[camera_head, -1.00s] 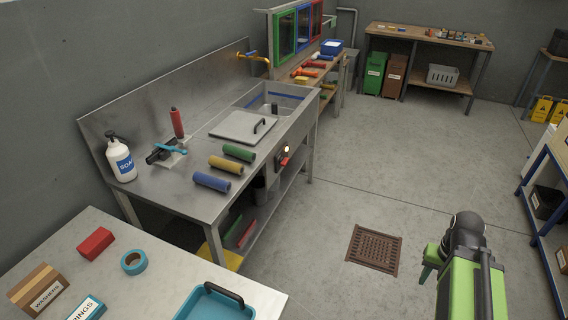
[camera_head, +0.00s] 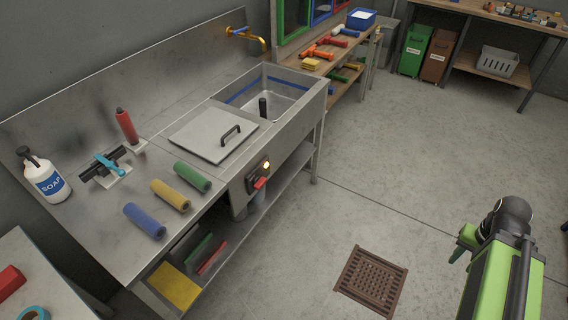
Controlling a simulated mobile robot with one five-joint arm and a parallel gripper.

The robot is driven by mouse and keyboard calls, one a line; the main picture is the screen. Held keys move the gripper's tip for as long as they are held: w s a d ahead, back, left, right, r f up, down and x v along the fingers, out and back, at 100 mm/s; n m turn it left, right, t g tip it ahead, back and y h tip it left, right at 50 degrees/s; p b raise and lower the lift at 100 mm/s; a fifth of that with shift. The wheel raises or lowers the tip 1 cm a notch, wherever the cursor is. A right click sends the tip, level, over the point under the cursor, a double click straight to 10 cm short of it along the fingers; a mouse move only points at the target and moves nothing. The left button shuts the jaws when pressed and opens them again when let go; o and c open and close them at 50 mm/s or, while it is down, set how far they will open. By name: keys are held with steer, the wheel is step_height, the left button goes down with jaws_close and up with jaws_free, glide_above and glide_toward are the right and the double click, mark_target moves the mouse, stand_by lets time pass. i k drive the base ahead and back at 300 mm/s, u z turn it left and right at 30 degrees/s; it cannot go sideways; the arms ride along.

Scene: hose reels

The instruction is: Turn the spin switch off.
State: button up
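A small switch box (camera_head: 252,176) is on the front face of the steel sink bench, below the sink cover. It has a lit round lamp (camera_head: 266,165) and a red switch lever (camera_head: 260,183) sticking out at its lower part. No label can be read on it. My gripper (camera_head: 462,243) is at the lower right, at the end of my green arm, over open floor and well apart from the switch. Its fingers are too small and turned too far away to tell if they are open.
The sink bench (camera_head: 105,232) carries blue, yellow and green rollers, a soap bottle (camera_head: 46,177) and a grey sink cover (camera_head: 213,132). A lower shelf juts beneath it. A drain grate (camera_head: 371,281) lies in the floor. The floor between bench and arm is clear.

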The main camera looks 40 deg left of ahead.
mark_target(258, 182)
steer(key=u, duration=0.05)
steer(key=i, duration=0.4)
steer(key=u, duration=0.5)
steer(key=k, duration=0.15)
steer(key=u, duration=2.8)
steer(key=k, duration=0.7)
steer(key=z, duration=0.2)
steer(key=i, duration=0.7)
steer(key=u, duration=0.15)
